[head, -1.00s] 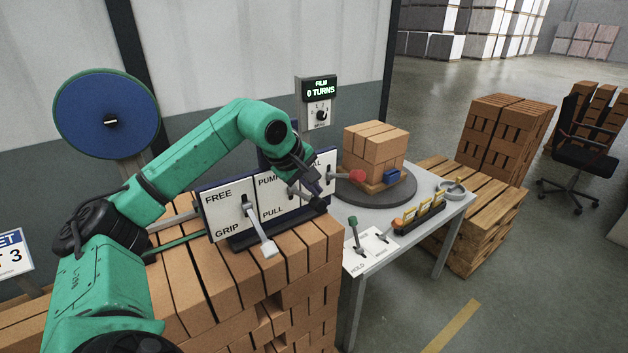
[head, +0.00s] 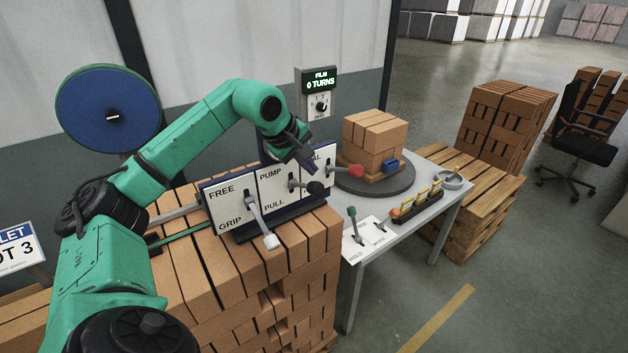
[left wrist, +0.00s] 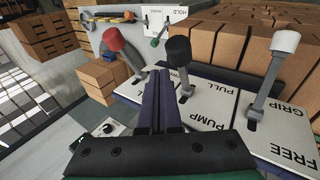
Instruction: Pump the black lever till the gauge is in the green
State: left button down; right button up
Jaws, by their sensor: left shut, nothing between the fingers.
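The black lever (head: 315,187) sticks out of the middle PUMP/PULL plate (head: 272,188). Its black knob (left wrist: 178,50) shows clearly in the left wrist view. My left gripper (head: 308,165) is above and behind this knob, its fingers shut and empty. In the left wrist view the shut fingers (left wrist: 160,108) point toward the plates, just left of the black lever, apart from its knob. I see no gauge; my left arm hides part of the panel's back. My right gripper is not in view.
A white-knobbed lever (head: 271,241) stands on the FREE/GRIP plate, and a red-knobbed lever (head: 354,171) on the plate beyond the black one. The panel sits on stacked bricks (head: 285,270). A table (head: 418,245) with a brick-loaded turntable (head: 378,186) stands at right.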

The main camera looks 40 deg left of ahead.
aim_at(305, 186)
pick_arm(q)
jog(key=r+p, duration=0.1)
jog(key=a+r+p, duration=0.1)
jog(key=r+p, duration=0.1)
jog(key=a+r+p, duration=0.1)
jog(key=p, duration=0.1)
jog(key=shift+w+r, duration=0.25)
jog(key=shift+w, duration=0.05)
dwell(0.6)
